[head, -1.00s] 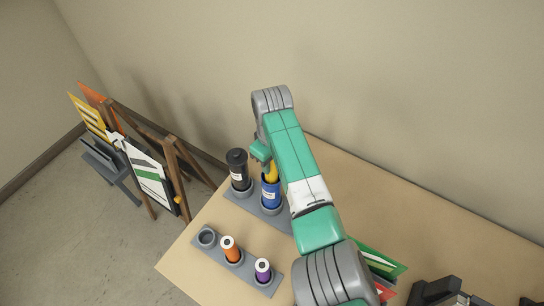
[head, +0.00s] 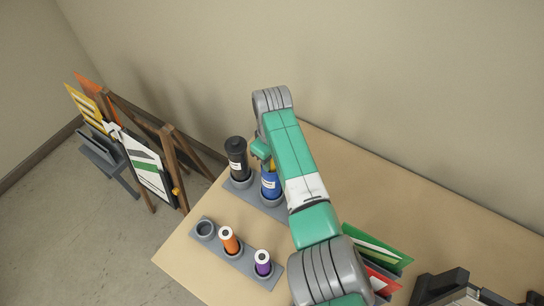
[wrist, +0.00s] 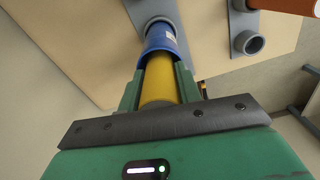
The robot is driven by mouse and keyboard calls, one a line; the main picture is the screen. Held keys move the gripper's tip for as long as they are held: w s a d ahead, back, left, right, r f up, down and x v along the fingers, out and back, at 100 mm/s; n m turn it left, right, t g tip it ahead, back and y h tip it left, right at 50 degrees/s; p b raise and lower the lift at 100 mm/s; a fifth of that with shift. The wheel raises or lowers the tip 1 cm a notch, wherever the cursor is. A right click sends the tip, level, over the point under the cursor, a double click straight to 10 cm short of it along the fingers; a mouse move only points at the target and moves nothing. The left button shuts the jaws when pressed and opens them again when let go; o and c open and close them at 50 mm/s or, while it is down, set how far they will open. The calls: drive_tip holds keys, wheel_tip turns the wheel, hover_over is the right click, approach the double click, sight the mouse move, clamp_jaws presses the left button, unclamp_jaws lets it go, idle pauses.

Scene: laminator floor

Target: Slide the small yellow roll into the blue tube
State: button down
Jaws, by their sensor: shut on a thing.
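The small yellow roll (wrist: 159,82) is between the two green fingers of my gripper (wrist: 159,76), which is shut on it. The roll lines up with the blue tube (wrist: 164,38), and its far end appears to be inside the tube's mouth. In the head view the blue tube (head: 270,185) stands upright in a grey holder. Only a little of the yellow roll (head: 272,164) shows above it. My gripper (head: 262,151) is right above the tube there, partly hidden by my arm.
A black capped tube (head: 237,160) stands just left of the blue one. A front grey rack (head: 217,253) holds an orange roll (head: 229,240), a purple roll (head: 262,262) and an empty cup (head: 204,229). Green and red sheets (head: 375,246) stand right of my arm.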

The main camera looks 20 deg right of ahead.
drive_tip(key=c, duration=0.9)
unclamp_jaws()
drive_tip(key=shift+s+f, duration=0.1)
drive_tip(key=shift+f, duration=0.2)
wheel_tip(320, 180, up, 8)
drive_tip(key=shift+r, duration=0.2)
